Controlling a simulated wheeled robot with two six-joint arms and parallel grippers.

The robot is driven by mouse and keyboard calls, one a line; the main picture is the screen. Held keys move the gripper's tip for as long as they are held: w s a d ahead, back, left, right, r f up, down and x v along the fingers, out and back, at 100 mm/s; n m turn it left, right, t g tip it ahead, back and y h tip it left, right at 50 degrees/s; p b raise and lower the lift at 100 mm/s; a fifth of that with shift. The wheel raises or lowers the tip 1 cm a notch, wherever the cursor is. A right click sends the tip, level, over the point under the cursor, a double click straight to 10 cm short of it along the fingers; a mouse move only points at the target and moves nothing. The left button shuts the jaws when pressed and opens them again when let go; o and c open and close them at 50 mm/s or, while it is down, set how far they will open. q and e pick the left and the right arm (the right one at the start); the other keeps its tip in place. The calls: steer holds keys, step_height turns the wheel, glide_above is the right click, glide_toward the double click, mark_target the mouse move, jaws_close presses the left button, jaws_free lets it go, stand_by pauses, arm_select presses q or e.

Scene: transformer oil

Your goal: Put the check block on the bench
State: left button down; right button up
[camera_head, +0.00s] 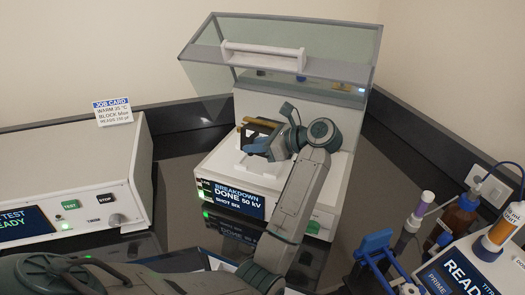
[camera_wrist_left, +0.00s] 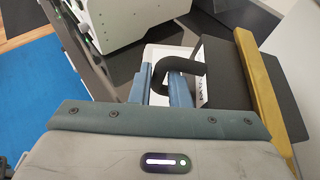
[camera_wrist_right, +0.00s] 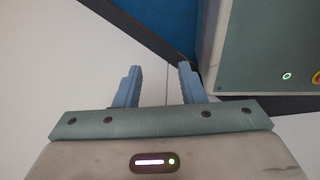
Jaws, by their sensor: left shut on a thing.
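The check block (camera_head: 262,125) is dark with a yellow-brown edge and sits at the tester's white chamber under the raised glass cover. In the left wrist view the block (camera_wrist_left: 228,78) shows its black body, a yellow plate and a looped black handle. My left gripper (camera_head: 258,147) is shut on that handle, the blue fingers (camera_wrist_left: 162,80) on either side of it. I cannot tell whether the block touches the chamber floor. My right gripper (camera_wrist_right: 157,83) is open and empty in the right wrist view. The dark bench (camera_head: 178,190) runs between the machines.
The breakdown tester (camera_head: 335,185) has its clear cover (camera_head: 345,45) up and its screen reads done. A white oil-test unit (camera_head: 90,165) with a job card (camera_head: 112,110) stands at left. A blue stand (camera_head: 375,245), bottle (camera_head: 460,215) and titrator (camera_head: 455,270) crowd the right.

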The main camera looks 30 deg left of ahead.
stand_by(0.3)
arm_select(q)
steer(key=shift+f+p, duration=0.6)
steer(key=shift+f, duration=2.2)
steer(key=shift+s+r, duration=0.1)
